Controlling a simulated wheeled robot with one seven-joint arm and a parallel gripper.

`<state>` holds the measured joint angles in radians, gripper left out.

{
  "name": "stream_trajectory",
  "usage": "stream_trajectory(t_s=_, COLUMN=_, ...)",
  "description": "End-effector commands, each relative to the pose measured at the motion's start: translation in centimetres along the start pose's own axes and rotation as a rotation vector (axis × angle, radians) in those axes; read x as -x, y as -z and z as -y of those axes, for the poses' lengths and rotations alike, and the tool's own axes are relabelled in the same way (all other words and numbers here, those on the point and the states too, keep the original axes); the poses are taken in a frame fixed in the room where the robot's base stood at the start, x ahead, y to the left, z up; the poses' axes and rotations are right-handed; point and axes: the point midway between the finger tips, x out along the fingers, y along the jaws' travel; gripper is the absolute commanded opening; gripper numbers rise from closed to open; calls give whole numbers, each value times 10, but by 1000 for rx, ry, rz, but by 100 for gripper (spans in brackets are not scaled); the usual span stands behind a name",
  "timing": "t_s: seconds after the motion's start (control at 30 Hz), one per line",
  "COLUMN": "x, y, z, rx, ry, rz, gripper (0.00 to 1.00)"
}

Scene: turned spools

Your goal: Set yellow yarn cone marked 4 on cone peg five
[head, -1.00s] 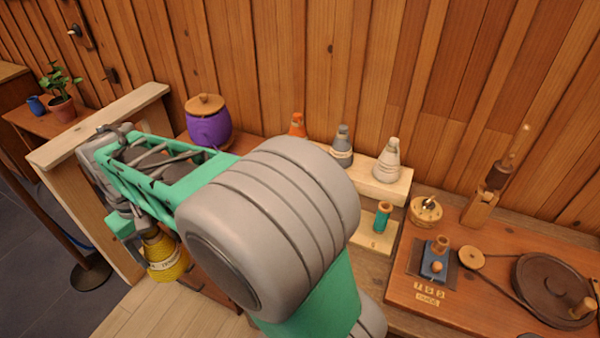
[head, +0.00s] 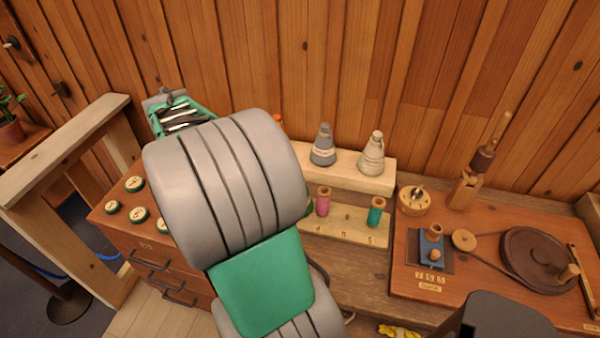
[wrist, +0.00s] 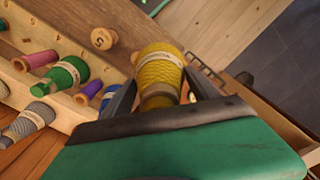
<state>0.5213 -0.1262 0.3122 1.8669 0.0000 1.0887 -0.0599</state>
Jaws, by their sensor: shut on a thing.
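The yellow yarn cone (wrist: 160,72) is between the fingers of my gripper (wrist: 160,96) in the wrist view, with a pale printed band around it; I cannot read a 4. My gripper is shut on it. In the head view my arm hides both gripper and cone. A stepped wooden rack (head: 385,182) bears a grey cone (head: 323,146) and a beige cone (head: 372,155) on its upper step. Its lower step has pink (head: 322,202) and teal (head: 376,212) spools by small number marks. I cannot tell which peg is cone peg five; my arm covers the rack's left part.
A drawer chest (head: 150,245) with round numbered green discs on top stands left of my arm. A workbench (head: 480,285) with a wheel (head: 538,259) is at right.

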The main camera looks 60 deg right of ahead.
Motion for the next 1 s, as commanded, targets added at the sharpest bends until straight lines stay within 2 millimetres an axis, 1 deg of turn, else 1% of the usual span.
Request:
stream_trajectory(t_s=0.03, x=5, y=-1, z=-28, rx=-64, ry=0, rz=0, gripper=6)
stream_trajectory(t_s=0.13, x=6, y=-8, z=-80, rx=-181, ry=0, rz=-1, gripper=6)
stream_trajectory(t_s=0.17, x=6, y=-12, z=-95, rx=-215, ry=0, rz=-1, gripper=6)
stream_trajectory(t_s=0.2, x=6, y=-17, z=-114, rx=-259, ry=0, rz=0, gripper=6)
stream_trajectory(t_s=0.3, x=5, y=-33, z=-156, rx=-356, ry=0, rz=0, gripper=6)
stream_trajectory(t_s=0.4, x=5, y=-50, z=-190, rx=-441, ry=0, rz=-1, gripper=6)
stream_trajectory(t_s=0.53, x=5, y=-71, z=-226, rx=-518, ry=0, rz=0, gripper=6)
stream_trajectory(t_s=0.67, x=6, y=-87, z=-257, rx=-499, ry=-1, rz=-1, gripper=6)
stream_trajectory(t_s=0.8, x=8, y=-102, z=-288, rx=-409, ry=-1, rz=-1, gripper=6)
stream_trajectory(t_s=1.0, x=10, y=-113, z=-318, rx=-194, ry=-1, rz=-1, gripper=6)
